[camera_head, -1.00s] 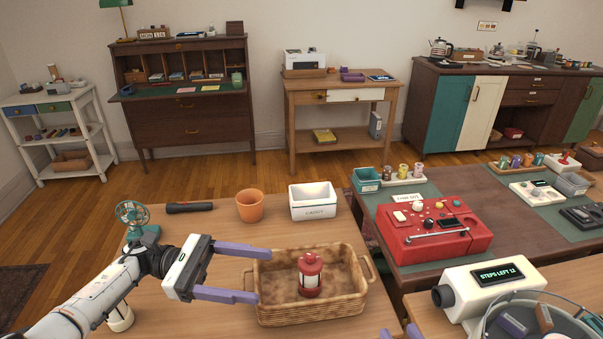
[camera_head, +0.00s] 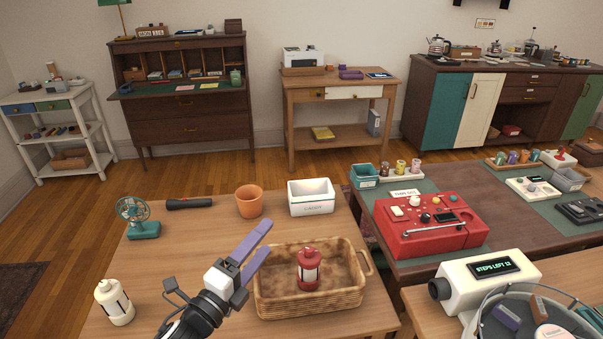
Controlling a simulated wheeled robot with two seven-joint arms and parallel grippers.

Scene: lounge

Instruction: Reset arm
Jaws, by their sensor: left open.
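My left gripper (camera_head: 246,264) is over the left edge of the wicker basket (camera_head: 312,307). Its two purple fingers point up and to the right, apart and with nothing between them. A red lantern (camera_head: 309,270) stands upright inside the basket, to the right of the fingers and apart from them. My right gripper is not in view.
A red device (camera_head: 428,224) sits on the table to the right.

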